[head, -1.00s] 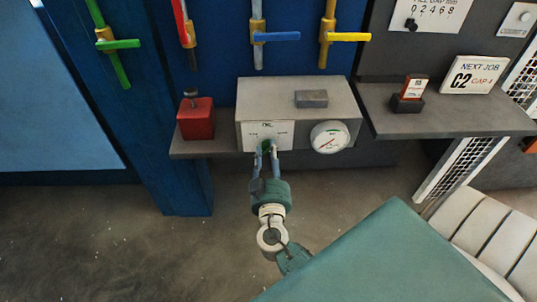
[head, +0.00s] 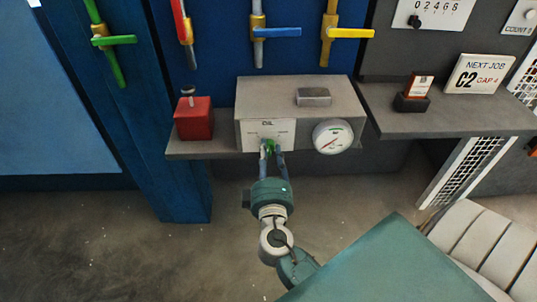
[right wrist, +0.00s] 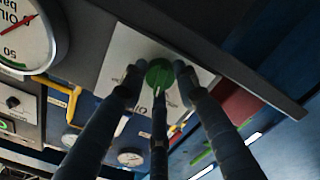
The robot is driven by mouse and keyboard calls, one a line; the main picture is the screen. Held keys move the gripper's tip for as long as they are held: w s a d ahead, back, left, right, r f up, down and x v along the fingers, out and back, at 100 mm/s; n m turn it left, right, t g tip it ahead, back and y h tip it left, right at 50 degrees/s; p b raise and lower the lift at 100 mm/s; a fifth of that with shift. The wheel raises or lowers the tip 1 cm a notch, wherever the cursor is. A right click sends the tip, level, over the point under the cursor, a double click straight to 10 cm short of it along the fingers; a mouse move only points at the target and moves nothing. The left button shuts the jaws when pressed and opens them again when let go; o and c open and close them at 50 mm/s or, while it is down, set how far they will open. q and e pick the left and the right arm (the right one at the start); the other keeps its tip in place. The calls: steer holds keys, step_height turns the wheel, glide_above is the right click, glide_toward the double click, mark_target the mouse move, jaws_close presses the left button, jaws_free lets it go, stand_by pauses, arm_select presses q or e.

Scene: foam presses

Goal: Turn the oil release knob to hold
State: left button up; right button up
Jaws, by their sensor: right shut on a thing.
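The green oil knob (head: 270,146) sits on the white OIL label plate (head: 283,127) on the front of a grey box. My right gripper (head: 271,150) is shut on it, with its fingers on either side. In the right wrist view the round knob (right wrist: 160,73) shows between the fingertips (right wrist: 158,80), and a small pale mark shows at its lower edge. The fingers hide part of the plate, and its lettering is too small to tell which position the knob points at. My left gripper is not in view.
The grey box (head: 270,95) stands on a shelf, with a round gauge (head: 333,136) beside the knob. A red block (head: 194,120) stands left of the box. Coloured valve handles (head: 276,32) hang above. A right-hand shelf (head: 440,122) holds a card sign (head: 478,75).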

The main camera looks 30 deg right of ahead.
steer(key=n, duration=0.6)
steer(key=shift+s+d+f+p, duration=0.1)
steer(key=shift+s+f+p, duration=0.05)
steer(key=shift+f+p, duration=0.2)
steer(key=shift+n, duration=0.3)
steer(key=o, duration=1.1)
steer(key=shift+r, duration=0.1)
steer(key=shift+o, duration=0.2)
steer(key=shift+d+r, duration=0.1)
steer(key=v, duration=1.2)
